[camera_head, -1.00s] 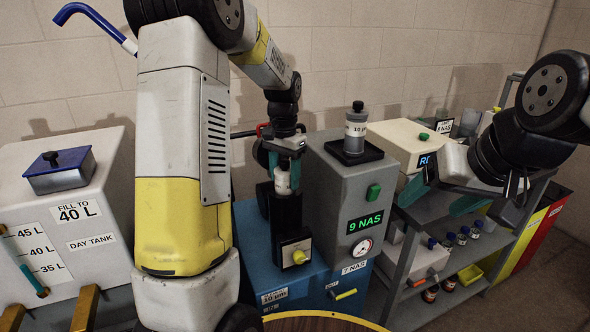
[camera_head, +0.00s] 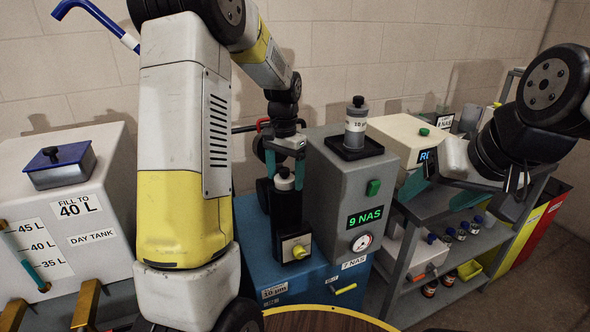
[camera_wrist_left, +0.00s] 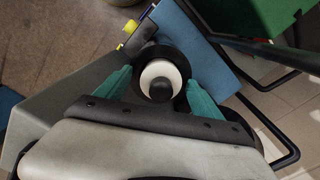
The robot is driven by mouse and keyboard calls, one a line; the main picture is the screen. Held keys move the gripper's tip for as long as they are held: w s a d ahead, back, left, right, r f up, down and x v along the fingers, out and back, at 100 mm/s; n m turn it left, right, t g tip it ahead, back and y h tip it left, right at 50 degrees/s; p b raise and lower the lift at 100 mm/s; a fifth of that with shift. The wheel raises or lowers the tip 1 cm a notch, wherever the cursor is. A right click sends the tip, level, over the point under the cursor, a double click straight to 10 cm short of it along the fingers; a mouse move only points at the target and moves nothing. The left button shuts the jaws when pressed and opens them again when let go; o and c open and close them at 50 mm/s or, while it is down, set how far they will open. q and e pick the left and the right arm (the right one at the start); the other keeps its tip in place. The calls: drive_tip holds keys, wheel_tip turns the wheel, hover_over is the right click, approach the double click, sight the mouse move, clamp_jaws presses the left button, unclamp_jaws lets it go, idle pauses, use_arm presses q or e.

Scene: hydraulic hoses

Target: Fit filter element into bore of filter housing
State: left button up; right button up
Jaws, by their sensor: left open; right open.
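The filter element (camera_head: 284,183) sits upright in the bore of the black filter housing (camera_head: 287,215) on the blue unit. Only its white top with a dark knob shows above the rim; its lower body is hidden inside. In the left wrist view, the white round top (camera_wrist_left: 150,71) lies within the dark housing ring. My left gripper (camera_head: 285,172) is open above the housing, its teal fingers on either side of the element's top, apart from it in the wrist view. My right gripper (camera_head: 432,198) is open and empty by the shelf at the right.
A grey unit (camera_head: 330,190) reading 9 NAS stands right beside the housing. A bottle labelled 10 µm (camera_head: 356,127) stands in a black tray on it. A day tank (camera_head: 95,215) is at the left. A shelf (camera_head: 440,205) with small bottles is at the right.

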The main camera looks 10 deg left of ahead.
use_arm(q)
wheel_tip(320, 180, up, 7)
drive_tip(key=shift+r, duration=0.4)
